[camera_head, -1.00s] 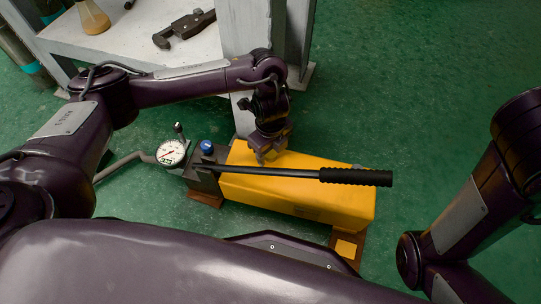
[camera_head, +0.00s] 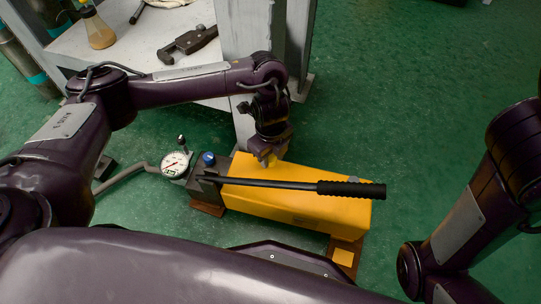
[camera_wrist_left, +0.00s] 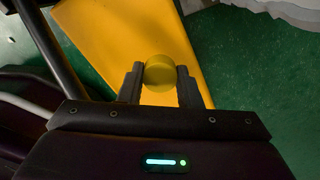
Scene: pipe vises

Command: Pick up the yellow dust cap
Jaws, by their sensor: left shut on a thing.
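The yellow dust cap (camera_wrist_left: 159,73) is a small round piece between the fingers of my left gripper (camera_wrist_left: 160,82) in the left wrist view. The fingers are shut on its two sides. In the head view my left gripper (camera_head: 268,158) points down over the back edge of the yellow pump body (camera_head: 300,202). The cap can hardly be told from the yellow body there. I cannot tell whether the cap touches the pump. My right arm shows at the right edge of the head view, but its gripper is out of view.
The pump has a long black-gripped lever (camera_head: 350,189) across its top, a round dial gauge (camera_head: 174,164) and a blue knob (camera_head: 209,158). A grey bench (camera_head: 150,40) behind holds a clamp tool (camera_head: 188,40) and a bottle (camera_head: 98,30). Green floor is clear at right.

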